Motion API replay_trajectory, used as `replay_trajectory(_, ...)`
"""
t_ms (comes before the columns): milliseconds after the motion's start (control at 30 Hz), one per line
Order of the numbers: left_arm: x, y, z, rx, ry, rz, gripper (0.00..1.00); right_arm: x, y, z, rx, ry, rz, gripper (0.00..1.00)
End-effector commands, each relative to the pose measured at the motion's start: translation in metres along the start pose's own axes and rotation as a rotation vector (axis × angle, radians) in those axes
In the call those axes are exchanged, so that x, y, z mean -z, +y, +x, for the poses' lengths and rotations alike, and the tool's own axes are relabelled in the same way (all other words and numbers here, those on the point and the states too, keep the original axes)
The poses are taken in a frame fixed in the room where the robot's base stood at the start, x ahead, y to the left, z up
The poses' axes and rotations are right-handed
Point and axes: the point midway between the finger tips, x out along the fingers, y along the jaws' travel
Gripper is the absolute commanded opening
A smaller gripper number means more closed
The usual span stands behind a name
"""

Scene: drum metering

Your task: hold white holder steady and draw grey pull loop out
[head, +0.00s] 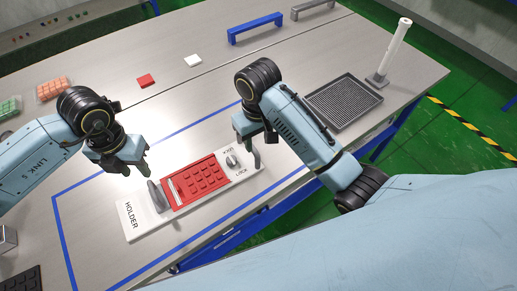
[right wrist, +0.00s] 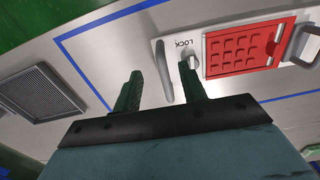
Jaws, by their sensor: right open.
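The white holder (head: 137,226) lies on the bench with a red pocketed plate (head: 196,183) in it. A grey upright handle (head: 156,196) stands at its HOLDER end. A grey loop (head: 256,157) stands at its LOCK end, beside a grey knob (head: 232,162). I cannot tell for sure which of the two is the pull loop. My right gripper (head: 254,139) is open above the LOCK end; in the right wrist view the grey loop (right wrist: 164,72) shows between its fingers, without clear contact. My left gripper (head: 134,169) looks open and empty, above and behind the HOLDER end.
A dark mesh tray (head: 343,103) and a white post (head: 391,52) stand to the right. Blue (head: 256,27) and grey (head: 312,8) handles are at the back. Blue tape surrounds the holder area.

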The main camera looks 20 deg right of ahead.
Motion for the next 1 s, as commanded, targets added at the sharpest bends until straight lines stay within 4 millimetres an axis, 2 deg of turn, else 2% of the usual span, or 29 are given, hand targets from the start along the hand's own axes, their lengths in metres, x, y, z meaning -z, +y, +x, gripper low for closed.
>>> replay_trajectory(400,0.0,0.0,0.0,0.0,0.0,0.0,0.36,-0.001,0.001,0.079,0.0,-0.004,0.002,0.42)
replay_trajectory(600,0.0,0.0,0.0,0.0,0.0,0.0,0.36,0.0,0.001,0.109,0.001,-0.002,0.002,0.42)
replay_trajectory(800,0.0,0.0,0.0,0.0,0.0,0.0,0.36,0.0,0.001,0.123,0.001,0.0,0.001,0.42)
replay_trajectory(1000,0.0,0.0,0.0,0.0,0.0,0.0,0.36,0.0,0.001,0.125,0.001,0.001,0.001,0.42)
